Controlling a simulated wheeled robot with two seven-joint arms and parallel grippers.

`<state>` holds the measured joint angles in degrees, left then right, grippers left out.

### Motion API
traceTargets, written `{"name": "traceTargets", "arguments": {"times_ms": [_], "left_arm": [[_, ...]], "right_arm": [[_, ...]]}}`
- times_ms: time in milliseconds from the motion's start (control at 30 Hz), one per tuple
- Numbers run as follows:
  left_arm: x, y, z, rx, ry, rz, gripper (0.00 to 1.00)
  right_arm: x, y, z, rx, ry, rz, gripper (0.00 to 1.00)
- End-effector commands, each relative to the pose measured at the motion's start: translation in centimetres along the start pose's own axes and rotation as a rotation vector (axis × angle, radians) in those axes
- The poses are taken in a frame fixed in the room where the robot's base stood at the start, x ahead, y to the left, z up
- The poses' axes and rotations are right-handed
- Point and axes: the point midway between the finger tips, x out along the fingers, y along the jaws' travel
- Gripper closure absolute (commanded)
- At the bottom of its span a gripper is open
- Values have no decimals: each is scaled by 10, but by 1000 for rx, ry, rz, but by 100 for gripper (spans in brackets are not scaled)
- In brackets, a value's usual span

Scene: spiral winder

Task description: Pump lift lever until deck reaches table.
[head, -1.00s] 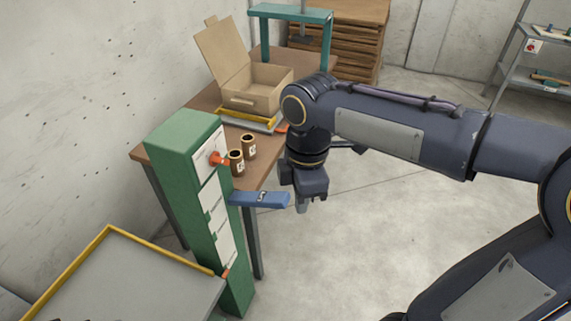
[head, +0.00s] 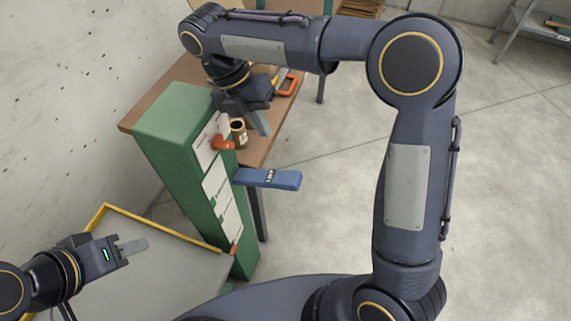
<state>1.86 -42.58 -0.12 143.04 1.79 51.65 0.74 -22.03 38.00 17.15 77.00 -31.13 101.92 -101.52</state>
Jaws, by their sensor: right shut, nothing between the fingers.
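The blue lift lever (head: 285,180) sticks out to the right from the green column (head: 178,122). The deck (head: 150,275) is a grey platform with a yellow rim on the column's left side, lower than the brown table (head: 258,147). My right gripper (head: 261,126) points down above the table beside the column top, behind and above the lever and apart from it. It is shut and empty. My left gripper (head: 135,247) is over the deck at the lower left. My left arm hides part of the deck.
An orange knob (head: 222,143) juts from the column's labelled face, close to my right gripper. A brown cup (head: 239,133) stands on the table near it. My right arm hides most of the box behind. The floor to the right is open.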

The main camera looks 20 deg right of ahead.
Motion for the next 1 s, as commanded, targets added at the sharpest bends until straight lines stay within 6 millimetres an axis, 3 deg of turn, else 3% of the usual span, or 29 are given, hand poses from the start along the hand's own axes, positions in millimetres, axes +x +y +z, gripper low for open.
{"name": "traceTargets", "arguments": {"times_ms": [167,700,1000], "left_arm": [[2,-1,1,0,0,0,64],[5,-2,2,0,0,0,64],[4,-2,2,0,0,0,64]], "right_arm": [[15,0,1,2,1,-3,100],[120,-1,0,2,3,-3,100],[140,-1,0,2,1,0,100]]}}
